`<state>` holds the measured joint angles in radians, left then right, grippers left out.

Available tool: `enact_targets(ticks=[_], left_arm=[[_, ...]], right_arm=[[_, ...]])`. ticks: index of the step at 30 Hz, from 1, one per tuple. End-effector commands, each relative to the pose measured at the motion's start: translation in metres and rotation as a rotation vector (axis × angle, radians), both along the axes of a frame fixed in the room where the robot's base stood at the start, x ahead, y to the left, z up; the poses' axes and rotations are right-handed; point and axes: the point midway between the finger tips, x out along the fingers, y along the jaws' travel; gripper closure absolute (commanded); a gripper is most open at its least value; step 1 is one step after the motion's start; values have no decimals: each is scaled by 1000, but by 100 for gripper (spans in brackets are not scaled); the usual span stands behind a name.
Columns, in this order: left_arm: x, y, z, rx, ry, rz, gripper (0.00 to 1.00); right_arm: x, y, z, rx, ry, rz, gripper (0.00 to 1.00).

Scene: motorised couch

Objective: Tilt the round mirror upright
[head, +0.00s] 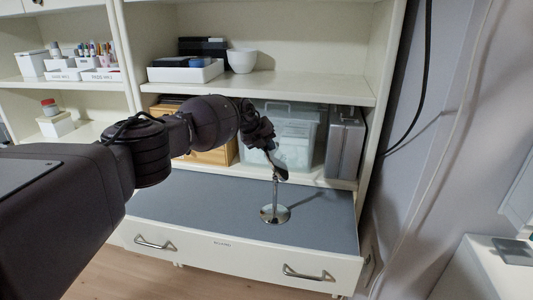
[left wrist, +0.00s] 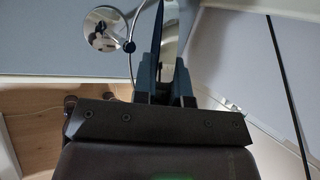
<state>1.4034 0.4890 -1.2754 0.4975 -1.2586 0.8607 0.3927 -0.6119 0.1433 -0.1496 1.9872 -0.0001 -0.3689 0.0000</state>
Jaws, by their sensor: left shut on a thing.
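The round mirror (head: 279,167) stands on a grey surface on a thin metal stem with a round, shiny base (head: 274,214). In the head view its disc is seen nearly edge-on, tilted, and partly hidden by my gripper. My left gripper (head: 271,148) reaches in from the left and is shut on the mirror's upper edge. In the left wrist view the gripper (left wrist: 160,60) is in the middle, with the shiny base (left wrist: 106,29) and curved support at upper left. My right gripper is not in view.
The grey surface (head: 330,210) tops a white drawer unit and is clear around the mirror. Behind it, a clear plastic bin (head: 297,140) and a grey case (head: 345,143) stand on a shelf. A white shelf edge (head: 290,87) runs above my gripper.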

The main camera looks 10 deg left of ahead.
Motion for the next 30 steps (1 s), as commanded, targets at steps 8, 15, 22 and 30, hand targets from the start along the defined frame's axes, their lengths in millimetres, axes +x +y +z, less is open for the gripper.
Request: enact_targets(ticks=[8,15,22,30], left_arm=[[3,-15,3,246,41,-3,100],[5,-23,3,400,68,-2,100],[5,-27,5,485,82,-1,100],[5,-28,6,515,89,-2,100]], right_arm=[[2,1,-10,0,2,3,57],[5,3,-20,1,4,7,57],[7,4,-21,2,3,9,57],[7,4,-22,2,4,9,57]])
